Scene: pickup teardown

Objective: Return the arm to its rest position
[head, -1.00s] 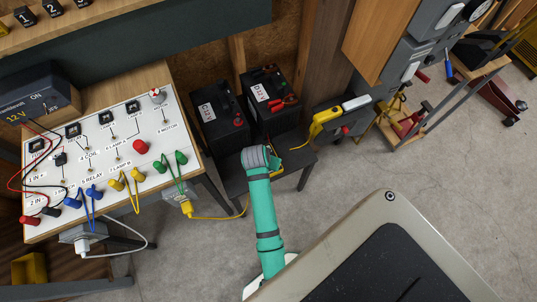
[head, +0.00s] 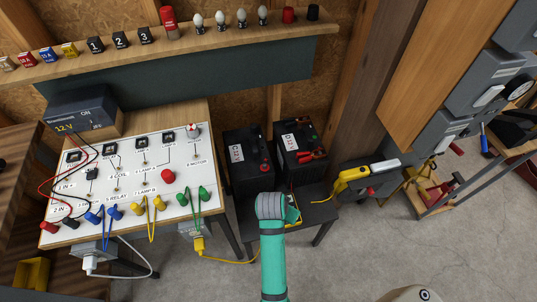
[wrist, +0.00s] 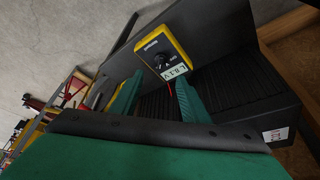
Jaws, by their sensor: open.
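My teal arm (head: 272,262) reaches up from the bottom of the head view, its grey wrist end over the low dark bench in front of the two batteries. My gripper (wrist: 158,97) is open in the wrist view, with its two green fingers apart and nothing held between them. A yellow meter (wrist: 176,33) with a dial and a lit display lies beyond the fingertips; I cannot tell whether they touch it. In the head view my wrist hides most of the gripper.
Two black batteries (head: 247,160) stand on the bench (head: 318,214) behind my wrist. A white circuit board (head: 130,205) on a wooden table is at left. A yellow clamp-like tool (head: 362,173) lies at right. Open concrete floor (head: 360,250) lies at lower right.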

